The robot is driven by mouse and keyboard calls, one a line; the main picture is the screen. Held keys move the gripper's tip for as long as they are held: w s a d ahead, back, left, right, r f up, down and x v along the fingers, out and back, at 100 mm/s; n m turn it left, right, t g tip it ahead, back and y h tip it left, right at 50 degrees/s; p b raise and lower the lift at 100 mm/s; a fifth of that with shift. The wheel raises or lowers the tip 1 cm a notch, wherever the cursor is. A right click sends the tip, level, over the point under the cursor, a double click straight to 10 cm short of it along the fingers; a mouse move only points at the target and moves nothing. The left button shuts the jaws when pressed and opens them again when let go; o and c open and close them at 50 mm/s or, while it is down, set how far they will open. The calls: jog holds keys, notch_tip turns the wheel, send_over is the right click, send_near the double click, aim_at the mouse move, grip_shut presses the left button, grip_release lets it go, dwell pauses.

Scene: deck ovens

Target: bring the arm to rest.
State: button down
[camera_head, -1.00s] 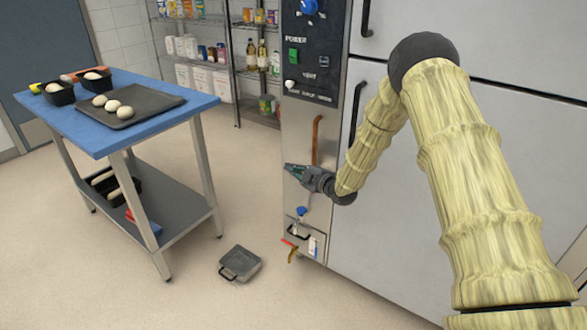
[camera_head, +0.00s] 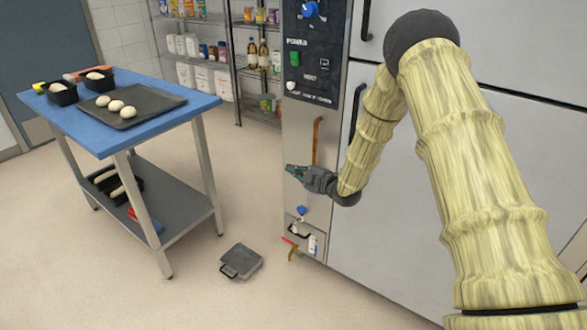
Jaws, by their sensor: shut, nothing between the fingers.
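My arm (camera_head: 470,170) wears a pale yellow, wood-grained sleeve and bends at a dark elbow at the upper right. My gripper (camera_head: 290,170) is at the end of the forearm, in front of the oven's lower front panel and pointing left. It is small in the view, and its fingers are shut with nothing seen between them. I cannot tell how far it stands from the panel.
The deck oven (camera_head: 430,150) fills the right side, with a control panel (camera_head: 311,50), an orange handle (camera_head: 316,140) and a valve (camera_head: 294,240). A blue-topped table (camera_head: 190,102) with dough stands left.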

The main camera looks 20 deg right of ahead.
jog(key=f+v, duration=0.1)
jog(key=v, duration=0.5)
jog(key=shift+s+r, duration=0.4)
jog(key=shift+s, duration=0.15)
jog(key=s+a+f+m+g+h, duration=0.2)
jog(key=s+f+m+g+h, duration=0.3)
jog(key=s+f, duration=0.95)
jog(key=s+a+f+m+g, duration=0.35)
jog(key=s+f+m, duration=0.35)
jog(key=s+f, duration=0.7)
jog(key=s+f+m+g+h, duration=0.2)
jog(key=s+m+g, duration=0.35)
jog(key=s, duration=1.95)
notch_tip(320, 180, up, 13)
jog(key=p, duration=1.2)
jog(key=shift+w+f+g, duration=0.25)
jog(key=shift+g, duration=0.05)
